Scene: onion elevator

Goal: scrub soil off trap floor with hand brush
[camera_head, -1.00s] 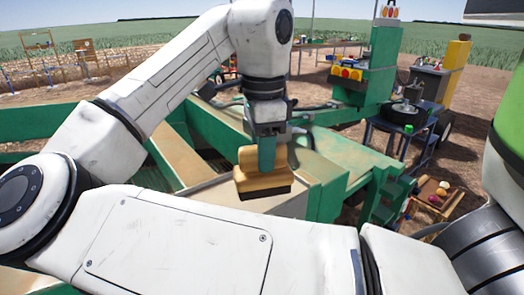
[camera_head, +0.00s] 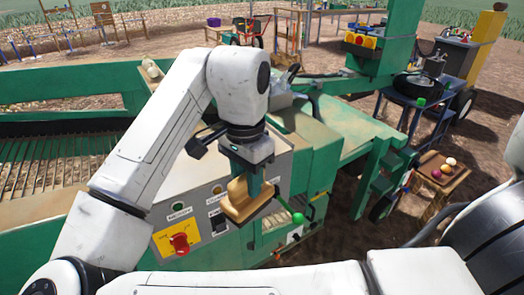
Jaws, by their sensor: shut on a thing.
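My gripper (camera_head: 252,178) is shut on the wooden hand brush (camera_head: 246,201), near the middle of the head view. The brush is a tan-yellow block held below the gripper, tilted in the picture. It appears in front of the grey control panel (camera_head: 212,200) of the green machine; I cannot tell whether it touches anything. Its bristles are not clearly visible. I cannot make out the trap floor or soil on it; my arm and the machine's panels hide part of the machine.
The panel carries a red knob (camera_head: 180,243), and a green-knobbed lever (camera_head: 298,218) stands right of the brush. The green machine's slatted bed (camera_head: 50,165) is at left. A wooden crate with onions (camera_head: 440,178) is at right. A blue cart (camera_head: 425,100) stands behind it.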

